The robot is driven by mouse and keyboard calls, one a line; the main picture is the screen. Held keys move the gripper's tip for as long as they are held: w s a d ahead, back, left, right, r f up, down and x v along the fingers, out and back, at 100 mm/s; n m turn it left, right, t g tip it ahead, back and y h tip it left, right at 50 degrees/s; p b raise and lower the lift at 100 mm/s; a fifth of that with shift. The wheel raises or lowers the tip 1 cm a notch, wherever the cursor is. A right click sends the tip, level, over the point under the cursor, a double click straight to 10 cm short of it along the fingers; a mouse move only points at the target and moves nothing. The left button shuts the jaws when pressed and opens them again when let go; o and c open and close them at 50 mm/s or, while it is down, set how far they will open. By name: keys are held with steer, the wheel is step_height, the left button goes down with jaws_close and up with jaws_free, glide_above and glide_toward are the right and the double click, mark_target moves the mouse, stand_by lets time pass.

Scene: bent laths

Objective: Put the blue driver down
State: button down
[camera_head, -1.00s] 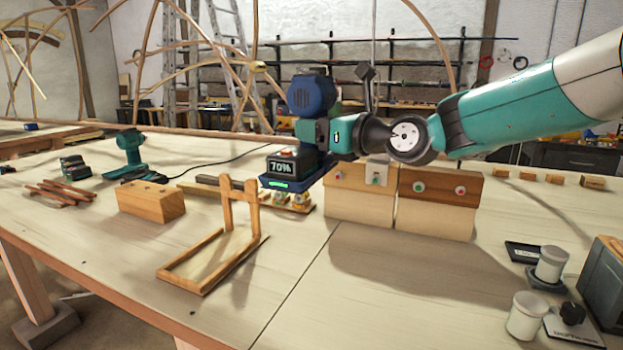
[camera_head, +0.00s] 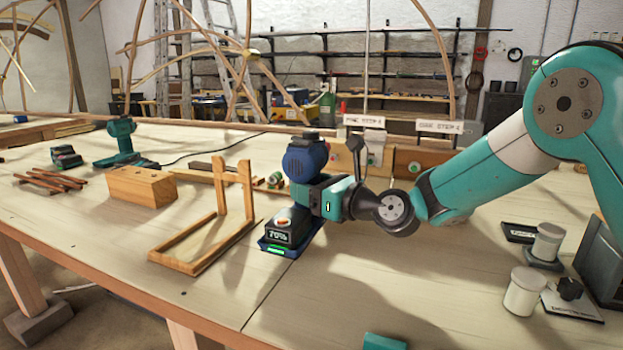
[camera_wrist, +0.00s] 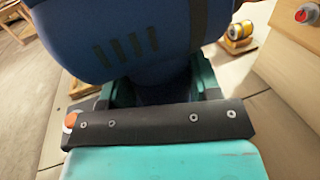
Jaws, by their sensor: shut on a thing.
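The blue driver (camera_head: 304,162) is upright in my gripper (camera_head: 308,196), its dark battery base with a "70%" display (camera_head: 280,232) at the bottom. My gripper is shut around its handle from the right. The base is low over the bench near the seam, right of the wooden frame; I cannot tell whether it touches the bench. In the wrist view, the driver's blue body (camera_wrist: 130,40) fills the upper middle, and my gripper (camera_wrist: 160,92) closes on it from both sides. The handle below is mostly hidden.
The wooden frame (camera_head: 182,262) stands close left of the driver. Upright boards (camera_head: 400,170) stand behind. White cups (camera_head: 524,292) are at the right.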

steer(key=shift+f+b, duration=0.4)
steer(key=shift+f, duration=1.4)
steer(key=shift+f, duration=0.1)
steer(key=shift+c, duration=1.6)
jaws_free()
steer(key=shift+f, duration=0.15)
steer(key=shift+d, duration=0.1)
